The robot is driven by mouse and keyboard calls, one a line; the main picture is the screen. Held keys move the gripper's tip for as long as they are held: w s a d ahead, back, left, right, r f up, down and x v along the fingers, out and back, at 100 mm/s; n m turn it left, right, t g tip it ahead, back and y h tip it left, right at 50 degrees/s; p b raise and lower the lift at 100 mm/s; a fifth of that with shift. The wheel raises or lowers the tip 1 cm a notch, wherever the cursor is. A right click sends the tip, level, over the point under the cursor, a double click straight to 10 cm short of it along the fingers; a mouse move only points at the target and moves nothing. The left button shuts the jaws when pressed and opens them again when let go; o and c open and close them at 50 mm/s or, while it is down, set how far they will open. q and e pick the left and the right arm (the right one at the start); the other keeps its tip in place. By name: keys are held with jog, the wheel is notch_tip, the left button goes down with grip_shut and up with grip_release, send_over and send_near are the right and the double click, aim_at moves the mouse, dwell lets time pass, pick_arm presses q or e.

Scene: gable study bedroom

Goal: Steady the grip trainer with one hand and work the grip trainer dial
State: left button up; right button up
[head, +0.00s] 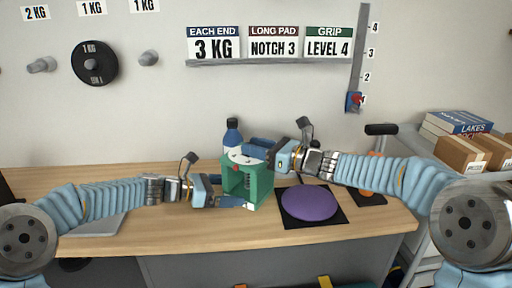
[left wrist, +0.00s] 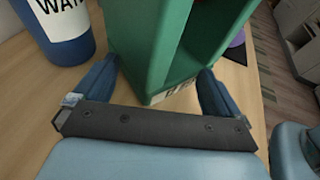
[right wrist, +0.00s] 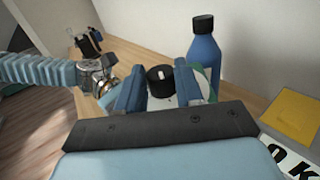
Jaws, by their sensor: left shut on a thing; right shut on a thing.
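The grip trainer (head: 263,188) is a green open-fronted housing with a pale top, standing on the wooden desk. My left gripper (head: 236,197) is shut on its lower part; in the left wrist view the green housing (left wrist: 155,45) sits between the two blue fingers (left wrist: 160,92). My right gripper (head: 252,151) reaches in from the right above its top. In the right wrist view the black dial knob (right wrist: 160,77) with a white mark lies between the fingers (right wrist: 160,88), which are shut on it. The dial's scale is mostly hidden by the fingers.
A blue bottle (head: 232,136) stands close behind the trainer. A purple disc (head: 309,203) lies on a black mat (head: 335,220) to its right. Wall signs include a grip sign (head: 328,43) reading "LEVEL 4". Books and boxes (head: 465,152) sit at the right.

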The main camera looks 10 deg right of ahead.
jog(key=m+t+h, duration=0.2)
jog(key=s+a+m+t+h, duration=0.1)
jog(key=t, duration=0.1)
jog(key=shift+a+r+h, duration=0.1)
jog(key=shift+r+h, duration=0.1)
jog(key=shift+h, duration=0.2)
jog(key=shift+a+f+m+t+h, duration=0.2)
jog(key=shift+m+t+h, duration=0.3)
jog(key=shift+m+h, duration=0.6)
jog(key=shift+f+t+h, duration=0.1)
jog(key=shift+t+h, duration=0.2)
jog(key=o, duration=1)
jog(key=shift+d, duration=0.15)
jog(key=shift+o, duration=0.2)
jog(key=shift+m, duration=0.3)
jog(key=shift+d, duration=0.1)
